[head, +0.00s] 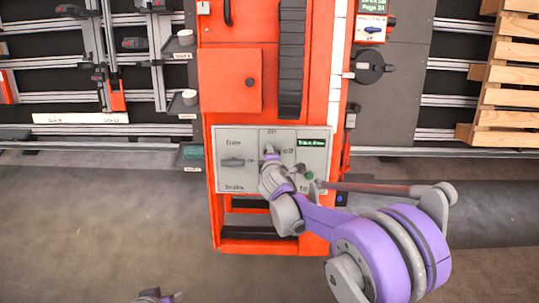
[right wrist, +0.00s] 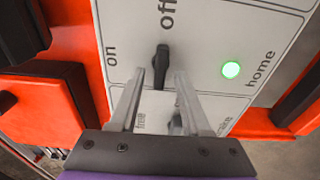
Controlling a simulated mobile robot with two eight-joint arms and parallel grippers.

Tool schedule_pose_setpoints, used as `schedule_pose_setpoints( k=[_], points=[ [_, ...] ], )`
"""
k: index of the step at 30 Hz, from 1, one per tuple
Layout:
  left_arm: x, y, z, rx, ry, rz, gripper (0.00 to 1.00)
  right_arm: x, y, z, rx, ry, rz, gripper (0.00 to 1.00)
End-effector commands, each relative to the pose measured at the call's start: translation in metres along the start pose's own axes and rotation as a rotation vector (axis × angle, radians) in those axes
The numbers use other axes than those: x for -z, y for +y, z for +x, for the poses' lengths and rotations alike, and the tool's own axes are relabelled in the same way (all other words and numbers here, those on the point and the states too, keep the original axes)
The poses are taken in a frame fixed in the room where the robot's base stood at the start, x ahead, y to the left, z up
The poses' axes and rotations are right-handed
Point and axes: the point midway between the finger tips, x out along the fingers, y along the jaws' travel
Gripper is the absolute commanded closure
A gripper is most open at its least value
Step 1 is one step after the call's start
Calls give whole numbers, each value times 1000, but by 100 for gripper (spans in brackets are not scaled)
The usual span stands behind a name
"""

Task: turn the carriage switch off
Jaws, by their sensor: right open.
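The carriage switch (right wrist: 161,62) is a black knob on the pale panel (right wrist: 215,30), with "on" to its left and "off" above it in the right wrist view. Its long axis lines up with "off"; I cannot tell which end is the pointer. My right gripper (right wrist: 160,76) is open, its two fingers on either side of the knob's near end; contact cannot be told. In the head view the right gripper (head: 270,153) covers most of the switch. My left gripper (head: 160,297) is at the bottom edge, mostly cut off.
A second switch (head: 232,162), between "free" and "brake", sits left on the same panel. A lit green lamp (right wrist: 231,69) is beside "home". The orange column (head: 230,80) has a box door above the panel. Wooden pallets (head: 512,80) stand right; floor (head: 90,220) at left is clear.

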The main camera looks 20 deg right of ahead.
Motion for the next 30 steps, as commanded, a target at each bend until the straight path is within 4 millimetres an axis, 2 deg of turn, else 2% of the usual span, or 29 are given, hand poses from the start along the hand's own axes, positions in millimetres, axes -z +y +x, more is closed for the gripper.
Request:
schedule_pose_setpoints(
  k=[5, 12, 18, 22, 30],
  points=[
    [1, 0, -4, 0, 1, 0, 50, 0, 1, -17, 0, 1, 1, 52],
    [5, 0, -13, 0, 5, 0, 50, 1, 1, -67, -1, 2, -1, 52],
    [7, 0, -18, 0, 7, 0, 50, 0, 1, -97, 0, 1, -2, 52],
    [8, 0, -19, 0, 7, 0, 50, 0, 0, -106, 0, 1, 0, 52],
    [8, 0, -19, 0, 7, 0, 50, 0, 0, -108, 0, 0, 0, 52]
  ],
)
